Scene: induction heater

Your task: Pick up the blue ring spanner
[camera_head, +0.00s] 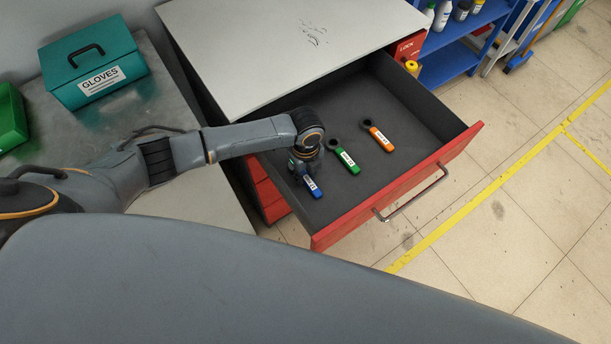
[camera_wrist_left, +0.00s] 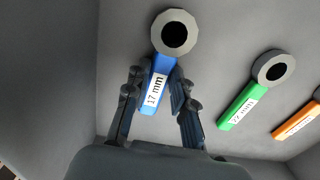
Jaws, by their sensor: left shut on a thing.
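The blue ring spanner (camera_head: 312,187) is in the open drawer, at the left of the spanners. In the left wrist view the blue spanner (camera_wrist_left: 157,82) shows its grey ring end and a white label reading 17 mm. My left gripper (camera_head: 301,165) reaches down into the drawer over it. In the left wrist view my left gripper (camera_wrist_left: 158,92) has one finger on each side of the blue handle and is shut on it. Whether the spanner touches the drawer floor is hard to tell. My right gripper is not in view.
A green spanner (camera_head: 347,160) and an orange spanner (camera_head: 379,137) lie to the right in the drawer. The drawer's red front (camera_head: 400,190) and dark walls surround them. The grey cabinet top (camera_head: 270,45) is behind. A teal gloves box (camera_head: 95,65) stands at the left.

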